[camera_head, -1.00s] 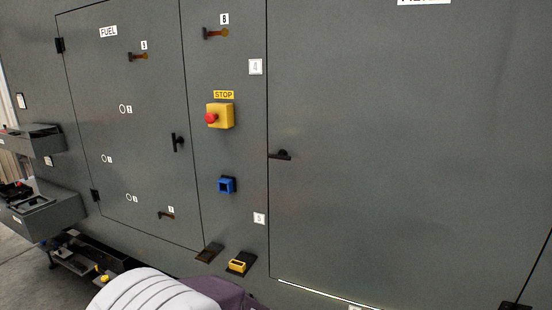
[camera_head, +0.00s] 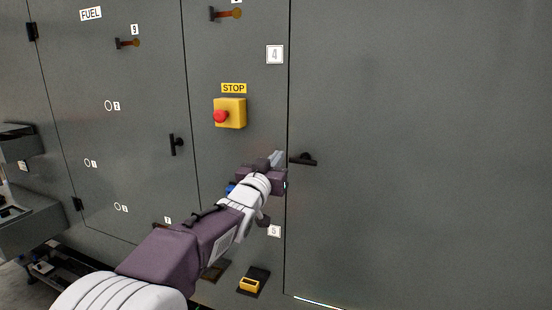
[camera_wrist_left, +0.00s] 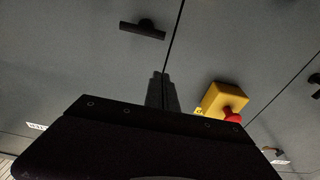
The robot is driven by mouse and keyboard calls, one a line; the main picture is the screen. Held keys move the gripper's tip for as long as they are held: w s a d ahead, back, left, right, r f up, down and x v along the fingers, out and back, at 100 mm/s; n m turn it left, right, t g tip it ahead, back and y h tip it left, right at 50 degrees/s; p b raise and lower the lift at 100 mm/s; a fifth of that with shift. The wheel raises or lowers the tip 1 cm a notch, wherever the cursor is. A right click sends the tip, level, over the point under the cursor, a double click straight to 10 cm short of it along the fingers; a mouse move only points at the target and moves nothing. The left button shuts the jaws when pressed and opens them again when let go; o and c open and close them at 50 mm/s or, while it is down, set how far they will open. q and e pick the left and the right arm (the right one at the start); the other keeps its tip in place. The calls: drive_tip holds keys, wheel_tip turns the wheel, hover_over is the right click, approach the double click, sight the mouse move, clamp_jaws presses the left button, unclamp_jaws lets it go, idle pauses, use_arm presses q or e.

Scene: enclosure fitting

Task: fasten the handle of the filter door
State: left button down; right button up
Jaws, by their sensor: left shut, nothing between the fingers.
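The filter door (camera_head: 420,150) is the large grey panel at the right in the head view. Its black handle (camera_head: 303,160) lies roughly horizontal near the door's left edge. The handle also shows at the top of the left wrist view (camera_wrist_left: 143,29). My left gripper (camera_head: 278,157) is shut and empty, just left of the handle and apart from it. Its closed fingers show in the left wrist view (camera_wrist_left: 160,90), below the handle. My right gripper is not in view.
A yellow box with a red stop button (camera_head: 230,113) sits on the panel above my left wrist. The fuel door (camera_head: 110,150) at the left has a vertical black handle (camera_head: 176,144). A blue part is mostly hidden behind my gripper. The filter door's face is clear.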

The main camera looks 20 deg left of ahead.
use_arm(q)
drive_tip(key=d, duration=0.2)
wheel_tip(320, 180, up, 2)
drive_tip(key=p, duration=0.5)
hover_over(304, 161)
drive_tip(key=a, duration=0.4)
drive_tip(key=shift+d+r, duration=0.1)
drive_tip(key=shift+d, duration=0.05)
drive_tip(key=f, duration=0.1)
drive_tip(key=s+f+b, duration=0.1)
drive_tip(key=f, duration=0.1)
drive_tip(key=shift+f, duration=0.25)
drive_tip(key=shift+s+f, duration=0.2)
drive_tip(key=shift+f, duration=0.25)
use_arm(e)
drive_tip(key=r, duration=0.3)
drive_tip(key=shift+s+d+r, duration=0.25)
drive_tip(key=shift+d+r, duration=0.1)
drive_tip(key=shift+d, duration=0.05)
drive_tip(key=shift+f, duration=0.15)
use_arm(q)
drive_tip(key=shift+f+n+b, duration=0.15)
drive_tip(key=shift+n+b, duration=0.25)
drive_tip(key=shift+b, duration=0.05)
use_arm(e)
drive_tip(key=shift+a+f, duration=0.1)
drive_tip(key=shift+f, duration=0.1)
